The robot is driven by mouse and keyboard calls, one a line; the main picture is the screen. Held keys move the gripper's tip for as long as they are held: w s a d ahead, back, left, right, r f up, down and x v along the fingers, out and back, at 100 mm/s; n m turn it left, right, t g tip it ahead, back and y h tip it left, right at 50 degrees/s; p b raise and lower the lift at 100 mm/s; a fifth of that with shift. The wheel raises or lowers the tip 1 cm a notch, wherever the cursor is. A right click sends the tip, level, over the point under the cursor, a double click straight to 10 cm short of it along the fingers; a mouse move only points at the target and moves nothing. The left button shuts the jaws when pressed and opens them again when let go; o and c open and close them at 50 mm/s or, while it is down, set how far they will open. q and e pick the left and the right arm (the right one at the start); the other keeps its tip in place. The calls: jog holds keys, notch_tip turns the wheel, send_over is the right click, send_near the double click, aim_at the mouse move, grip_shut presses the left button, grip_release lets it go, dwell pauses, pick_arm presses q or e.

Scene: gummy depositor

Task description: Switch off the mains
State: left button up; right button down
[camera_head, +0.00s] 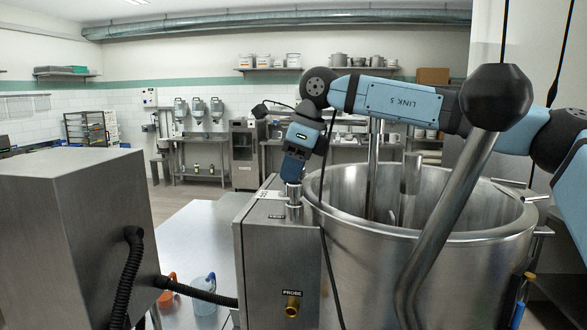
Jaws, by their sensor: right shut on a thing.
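My right arm reaches in from the right over the steel kettle (440,270). Its gripper (292,180) points down at the top of a steel control box (270,255) on the kettle's left side. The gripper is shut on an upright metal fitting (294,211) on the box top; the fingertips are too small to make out. A small label plate lies beside the fitting, its text unreadable. No part clearly marked as mains shows. The box front has a brass connector (292,306) labelled PROBE. My left gripper is not in view.
A thick steel bar with a black ball knob (496,97) rises in front of the kettle. A large steel cabinet (70,235) with a black hose stands at left. A steel table (190,235) holds a blue jug (204,293) and an orange-handled item. A thin black cable hangs beside the box.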

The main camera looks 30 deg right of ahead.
jog(key=shift+w+a+r+g+h+p, duration=0.2)
jog(key=shift+a+g+h+p, duration=0.1)
jog(key=shift+g+h, duration=0.15)
jog(key=shift+w+a+g+h, duration=0.25)
jog(key=shift+a+g+h, duration=0.15)
jog(key=shift+h, duration=0.35)
jog(key=shift+w+a+g+h+p, duration=0.4)
jog(key=shift+g+h, duration=0.35)
jog(key=shift+h, duration=0.25)
jog(key=shift+w+a+f+g+h, duration=0.1)
jog(key=shift+w+a+g+h, duration=0.15)
jog(key=shift+g+h, duration=0.25)
jog(key=shift+w+a+f+g+h, duration=0.1)
jog(key=shift+a+g+h, duration=0.15)
jog(key=shift+h, duration=0.35)
jog(key=shift+w+a+f+g+h, duration=0.1)
jog(key=shift+f+g+h, duration=0.05)
jog(key=shift+g+h, duration=0.25)
jog(key=shift+f, duration=0.1)
jog(key=c, duration=1)
grip_release()
jog(key=shift+a, duration=0.1)
jog(key=shift+c, duration=0.2)
